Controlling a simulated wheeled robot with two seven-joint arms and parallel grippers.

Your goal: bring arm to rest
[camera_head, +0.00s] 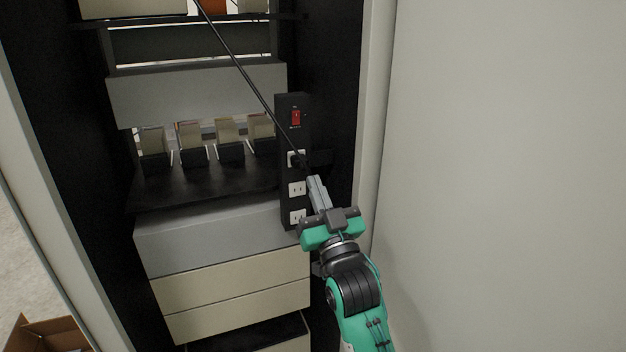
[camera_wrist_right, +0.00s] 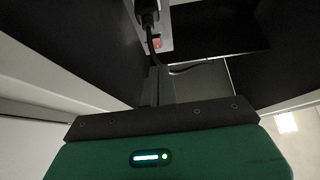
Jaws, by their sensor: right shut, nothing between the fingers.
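My right gripper (camera_head: 316,180) is at the front of the rack, by the lower part of a black power strip (camera_head: 292,135). Its fingers are shut and hold nothing; they also show in the right wrist view (camera_wrist_right: 157,85). A black plug (camera_head: 297,159) sits in one outlet of the strip, just above the fingertips, with a black cable (camera_head: 245,75) running up and to the left from it. The plug also shows in the right wrist view (camera_wrist_right: 148,14), beyond the fingertips. My left gripper is in neither view.
The black rack (camera_head: 340,80) holds grey and beige boxes (camera_head: 235,290) and a shelf (camera_head: 190,185) with several small upright modules. A pale wall (camera_head: 500,150) stands close to the right of my arm. An open cardboard box (camera_head: 45,335) is at the lower left.

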